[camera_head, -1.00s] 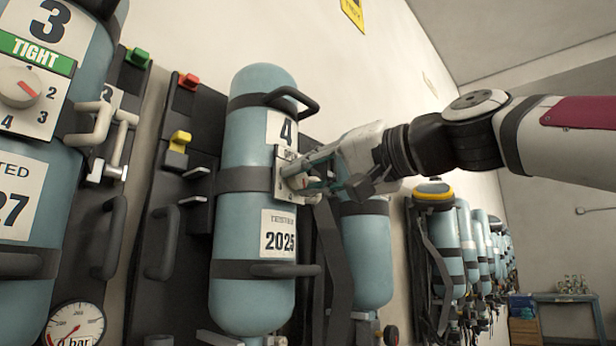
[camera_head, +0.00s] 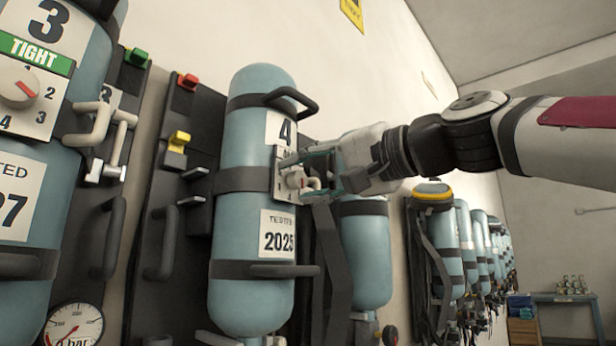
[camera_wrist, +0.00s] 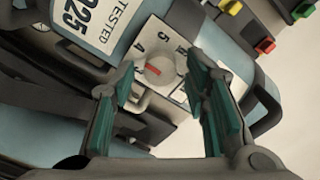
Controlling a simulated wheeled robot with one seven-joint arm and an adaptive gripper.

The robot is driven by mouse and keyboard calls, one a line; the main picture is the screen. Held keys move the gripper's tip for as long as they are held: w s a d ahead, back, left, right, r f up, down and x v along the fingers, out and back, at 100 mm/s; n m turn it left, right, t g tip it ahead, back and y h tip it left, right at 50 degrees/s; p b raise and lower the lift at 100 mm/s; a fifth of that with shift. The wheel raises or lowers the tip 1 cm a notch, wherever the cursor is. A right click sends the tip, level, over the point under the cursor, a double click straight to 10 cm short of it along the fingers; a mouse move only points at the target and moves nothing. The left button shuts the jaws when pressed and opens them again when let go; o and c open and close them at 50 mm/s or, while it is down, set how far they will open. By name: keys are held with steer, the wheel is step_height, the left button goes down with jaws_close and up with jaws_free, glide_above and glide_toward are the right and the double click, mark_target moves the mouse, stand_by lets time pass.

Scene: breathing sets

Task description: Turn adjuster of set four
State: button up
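Set four (camera_head: 258,215) is a light blue cylinder marked 4 and "TESTED 2025", upright against the wall. Its adjuster (camera_head: 293,180) is a round pale knob with a red mark on a white plate, partly hidden by my gripper in the head view. In the head view my gripper (camera_head: 308,170) is just right of the plate, and no contact shows.
Set three (camera_head: 30,130), with its own knob and a green TIGHT label, stands at the left. A black handle (camera_head: 300,100) juts out above the adjuster plate. Another cylinder (camera_head: 366,255) hangs close below my gripper. Open room lies to the right.

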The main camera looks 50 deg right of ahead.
steer(key=s, duration=1.2)
steer(key=shift+d, duration=0.2)
steer(key=shift+f, duration=0.1)
